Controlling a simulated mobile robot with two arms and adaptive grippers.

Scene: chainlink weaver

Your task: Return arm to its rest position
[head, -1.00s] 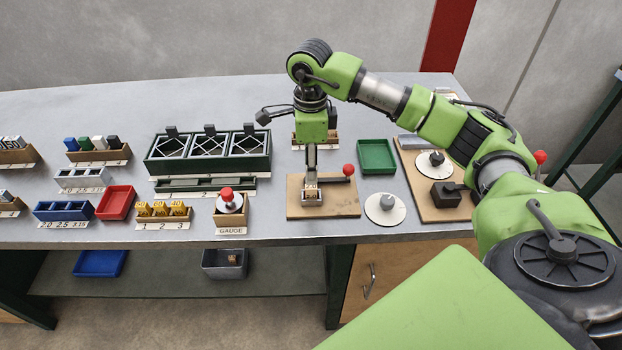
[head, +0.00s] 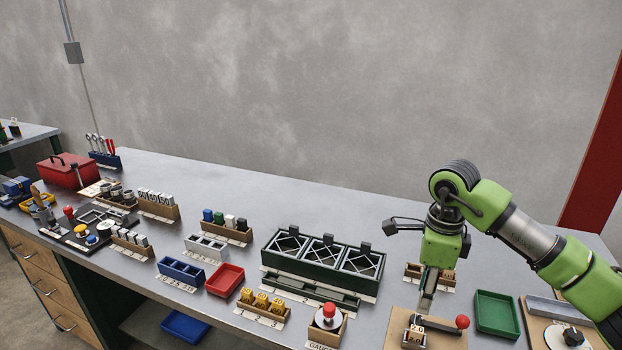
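My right arm (head: 530,240) comes in from the right of the head view. Its gripper (head: 425,302) points down above a wooden board (head: 446,341) with a red-knobbed lever (head: 462,322). The fingertips are just over a small marked block fixture (head: 414,334) on that board. The fingers look like one narrow dark strip from here, so I cannot tell whether they are open or shut, or whether they touch the fixture. My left arm and gripper are not in view.
The grey workbench (head: 340,205) holds a green three-bay rack (head: 322,262), a red tray (head: 225,280), a blue tray (head: 181,270) and a green tray (head: 496,313). A red toolbox (head: 66,170) stands at the far left. The bench's back strip is mostly clear.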

